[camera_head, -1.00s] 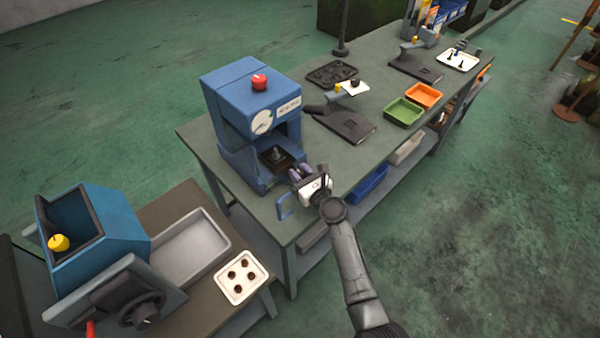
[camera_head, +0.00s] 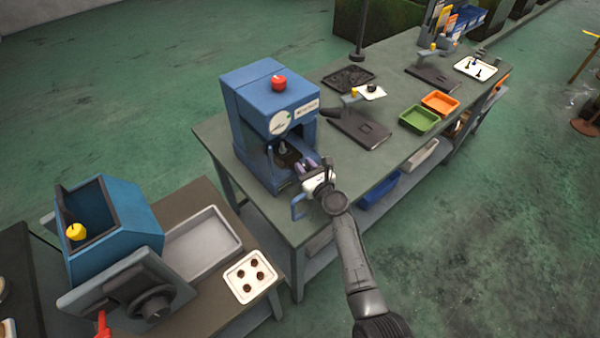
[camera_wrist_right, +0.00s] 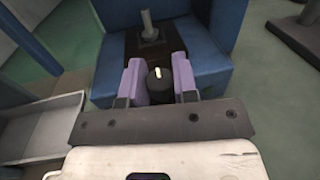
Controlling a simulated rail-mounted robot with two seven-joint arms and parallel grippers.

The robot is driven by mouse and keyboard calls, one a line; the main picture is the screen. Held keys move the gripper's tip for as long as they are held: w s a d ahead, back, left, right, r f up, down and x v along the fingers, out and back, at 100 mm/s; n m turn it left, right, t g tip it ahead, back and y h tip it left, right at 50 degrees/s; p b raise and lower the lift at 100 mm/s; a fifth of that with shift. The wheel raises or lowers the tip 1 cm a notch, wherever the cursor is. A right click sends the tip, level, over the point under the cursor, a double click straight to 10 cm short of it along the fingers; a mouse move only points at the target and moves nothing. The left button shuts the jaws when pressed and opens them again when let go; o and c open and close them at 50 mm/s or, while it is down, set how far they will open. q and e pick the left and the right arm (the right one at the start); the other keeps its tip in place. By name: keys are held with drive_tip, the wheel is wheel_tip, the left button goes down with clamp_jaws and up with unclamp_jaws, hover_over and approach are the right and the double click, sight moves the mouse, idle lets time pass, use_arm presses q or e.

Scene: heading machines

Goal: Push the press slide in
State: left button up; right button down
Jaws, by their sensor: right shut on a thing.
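The blue press (camera_head: 262,95) stands at the near left end of the long table, with a red button on top and a round dial on its front. Its dark press slide (camera_head: 287,158) lies in the lower opening and carries an upright metal peg. In the right wrist view the slide (camera_wrist_right: 152,45) shows ahead of the fingers. My right gripper (camera_head: 308,170) is at the front of the press, its purple fingers shut on the slide's black knob (camera_wrist_right: 159,86), which has a white mark. My left gripper is out of view.
A blue handle (camera_head: 298,206) sticks out below the press front. A grey tray (camera_head: 203,246) and a white tray with dark parts (camera_head: 232,278) lie on the side table at left, beside another blue machine (camera_head: 118,225). Green (camera_head: 419,117) and orange bins stand farther right.

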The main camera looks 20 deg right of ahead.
drive_tip(key=shift+f, duration=0.1)
drive_tip(key=c, duration=1.3)
unclamp_jaws()
drive_tip(key=o, duration=0.4)
drive_tip(key=shift+w, duration=0.1)
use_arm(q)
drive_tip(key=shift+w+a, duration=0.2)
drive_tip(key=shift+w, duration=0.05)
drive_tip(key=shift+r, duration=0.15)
use_arm(e)
drive_tip(key=shift+s, duration=0.45)
use_arm(q)
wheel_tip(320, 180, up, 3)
drive_tip(key=p, duration=0.2)
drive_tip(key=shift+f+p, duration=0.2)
drive_tip(key=shift+p, duration=0.2)
use_arm(e)
drive_tip(key=s, duration=0.4)
drive_tip(key=s+d, duration=0.1)
drive_tip(key=s, duration=0.3)
drive_tip(key=s+d, duration=0.1)
drive_tip(key=s, duration=0.3)
drive_tip(key=shift+s+d, duration=0.15)
drive_tip(key=shift+s, duration=0.25)
